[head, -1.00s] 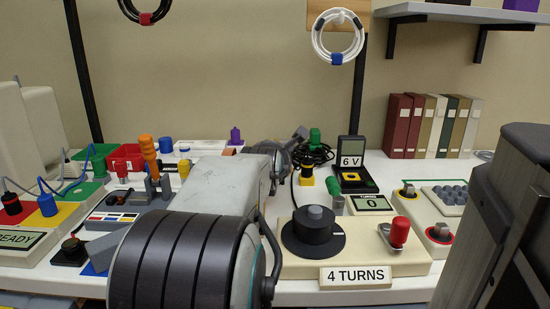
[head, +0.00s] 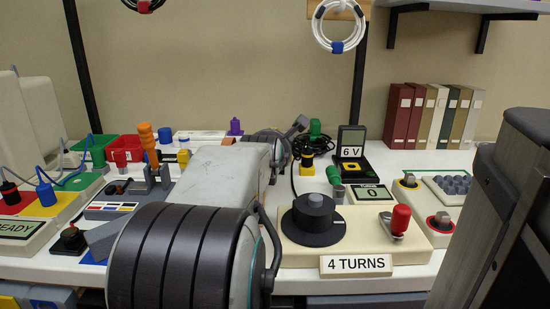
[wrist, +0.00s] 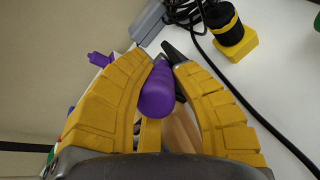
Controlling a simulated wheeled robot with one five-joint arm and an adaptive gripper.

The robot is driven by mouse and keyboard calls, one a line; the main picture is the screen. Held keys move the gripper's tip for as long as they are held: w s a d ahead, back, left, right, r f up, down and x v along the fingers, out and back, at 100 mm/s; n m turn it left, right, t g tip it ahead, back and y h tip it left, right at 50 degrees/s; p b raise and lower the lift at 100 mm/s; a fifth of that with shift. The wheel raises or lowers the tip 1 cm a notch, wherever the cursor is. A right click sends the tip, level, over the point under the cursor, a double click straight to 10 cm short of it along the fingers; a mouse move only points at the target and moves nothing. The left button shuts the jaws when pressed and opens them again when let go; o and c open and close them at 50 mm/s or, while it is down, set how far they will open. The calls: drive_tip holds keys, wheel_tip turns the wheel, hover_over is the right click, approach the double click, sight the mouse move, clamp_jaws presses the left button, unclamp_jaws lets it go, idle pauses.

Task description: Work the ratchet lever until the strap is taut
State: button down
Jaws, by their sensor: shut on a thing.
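In the wrist view a purple cylindrical handle (wrist: 158,92) lies between the two yellow fingers of my gripper (wrist: 163,62), which is shut on it. I take it to be the ratchet lever's grip. Tan and yellow strips (wrist: 178,132) show below the handle; I cannot tell whether one is the strap. In the head view my arm hides the handle and most of the ratchet. My gripper (head: 268,143) is only partly seen there, beyond my arm. Whether the strap is slack or taut does not show.
A grey block (wrist: 150,22) and a yellow-based black plug (wrist: 232,38) with a black cable lie close to the fingers. A crank box (head: 345,240) marked "4 TURNS" stands right of my arm. An orange-handled lever (head: 148,143) and red bin (head: 125,150) stand left.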

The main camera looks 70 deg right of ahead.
drive_tip(key=c, duration=1.3)
unclamp_jaws()
drive_tip(key=shift+s+d+r, duration=0.1)
drive_tip(key=shift+s, duration=0.1)
drive_tip(key=shift+o, duration=1.7)
drive_tip(key=shift+w, duration=0.15)
